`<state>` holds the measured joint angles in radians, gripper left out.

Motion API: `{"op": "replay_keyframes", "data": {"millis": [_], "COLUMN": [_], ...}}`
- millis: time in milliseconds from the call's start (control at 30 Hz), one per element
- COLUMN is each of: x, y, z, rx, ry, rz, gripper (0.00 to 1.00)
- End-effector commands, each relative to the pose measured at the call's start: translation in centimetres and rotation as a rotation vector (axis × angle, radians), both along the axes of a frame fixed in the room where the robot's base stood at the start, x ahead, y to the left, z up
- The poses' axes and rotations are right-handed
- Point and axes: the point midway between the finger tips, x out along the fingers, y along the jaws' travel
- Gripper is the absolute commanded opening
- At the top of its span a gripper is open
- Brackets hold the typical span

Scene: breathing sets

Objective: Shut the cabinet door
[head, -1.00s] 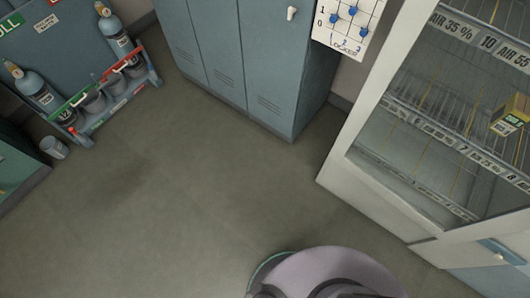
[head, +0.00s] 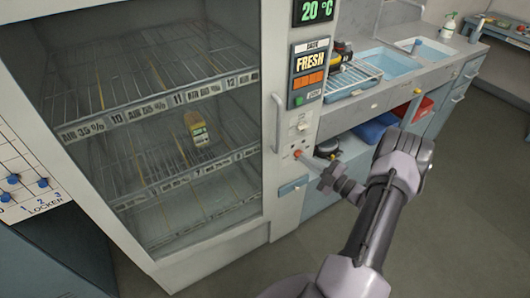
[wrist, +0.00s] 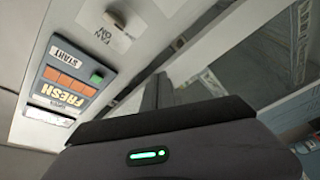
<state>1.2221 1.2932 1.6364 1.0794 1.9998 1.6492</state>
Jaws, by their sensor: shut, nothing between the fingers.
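The tall pale cabinet (head: 272,185) with a glass front fills the left and middle of the head view. I cannot tell whether the door is fully shut or slightly ajar. In the wrist view my dark gripper body fills the bottom and hides what is below.
The control panel marked FRESH (head: 310,62) is above my gripper; it also shows in the wrist view (wrist: 65,85). A counter with a blue sink (head: 384,60) and open shelves with bins (head: 376,127) stand to the right. Floor at the far right is clear.

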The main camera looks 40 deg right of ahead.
Motion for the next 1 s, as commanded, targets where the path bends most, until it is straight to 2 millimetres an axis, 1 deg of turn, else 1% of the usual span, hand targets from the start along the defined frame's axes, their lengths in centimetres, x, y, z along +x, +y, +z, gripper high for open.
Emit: {"op": "replay_keyframes", "data": {"millis": [33, 100, 200, 267, 300, 367, 467, 800, 900, 1000], "x": [-1.4, -3.4, -5.7, -6.4, -6.4, -5.9, -4.2, 3.2, 4.9, 6.1], "y": [2.4, 5.2, 8.0, 8.9, 9.1, 9.2, 8.9, 7.5, 7.1, 6.9], "z": [-0.1, -0.9, -1.5, -1.8, -1.9, -2.1, -2.2, -2.2, -2.3, -2.2], "rx": [0.242, 0.577, 0.909, 1.009, 1.041, 1.051, 1.046, 1.041, 1.041, 1.042], "ry": [0.026, 0.057, 0.084, 0.091, 0.094, 0.096, 0.096, 0.094, 0.093, 0.093], "rz": [-0.054, -0.142, -0.247, -0.282, -0.294, -0.295, -0.292, -0.291, -0.291, -0.292], "gripper": [0.00, 0.00, 0.00, 0.00, 0.00, 0.00, 0.00, 0.00, 0.00, 0.00]}}
